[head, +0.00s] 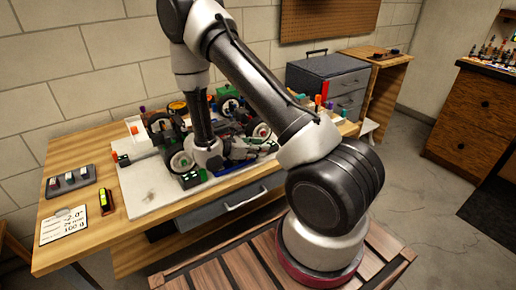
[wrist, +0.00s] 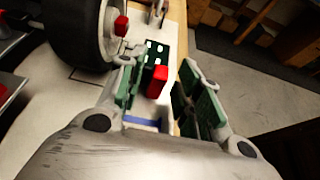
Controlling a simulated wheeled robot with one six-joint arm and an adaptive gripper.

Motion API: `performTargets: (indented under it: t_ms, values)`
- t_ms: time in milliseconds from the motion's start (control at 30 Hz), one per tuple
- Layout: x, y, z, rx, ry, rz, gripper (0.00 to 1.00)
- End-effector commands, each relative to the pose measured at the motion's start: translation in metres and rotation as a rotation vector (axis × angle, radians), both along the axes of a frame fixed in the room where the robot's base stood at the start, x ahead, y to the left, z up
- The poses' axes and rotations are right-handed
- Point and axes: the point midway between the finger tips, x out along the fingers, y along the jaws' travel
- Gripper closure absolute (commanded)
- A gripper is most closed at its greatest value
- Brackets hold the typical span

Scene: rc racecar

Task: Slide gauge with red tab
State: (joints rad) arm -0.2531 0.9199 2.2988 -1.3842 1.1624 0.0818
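A dark green gauge block (wrist: 153,50) with pale holes stands on the white surface in the wrist view. Its upright red tab (wrist: 158,82) faces me. My gripper (wrist: 165,84) is open, with green-padded fingers to the left and right of the tab. The tab lies between the fingers, and I see gaps on both sides. In the head view my gripper (head: 246,150) is low beside the racecar, pointing right. I cannot make out the red tab there.
A black racecar tire (wrist: 75,28) stands close to the left finger. A second red piece (wrist: 121,26) shows by its hub. The white mat (head: 150,193) has free room at front left. A grey drawer cabinet (head: 330,80) stands behind right.

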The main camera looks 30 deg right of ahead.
Motion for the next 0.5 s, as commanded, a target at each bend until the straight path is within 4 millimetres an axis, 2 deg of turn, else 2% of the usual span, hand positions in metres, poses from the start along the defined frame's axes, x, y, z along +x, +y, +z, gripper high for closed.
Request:
performTargets:
  t_ms: [33,133,167,367,500]
  values:
    - [0.000,0.000,0.000,0.000,0.000,0.000,0.79]
    - [0.000,0.000,0.000,0.000,0.000,0.000,0.97]
    - [0.000,0.000,0.000,0.000,0.000,0.000,1.00]
    - [0.001,0.000,0.000,0.000,-0.001,0.000,1.00]
    - [0.014,0.001,0.000,0.000,-0.003,-0.001,1.00]
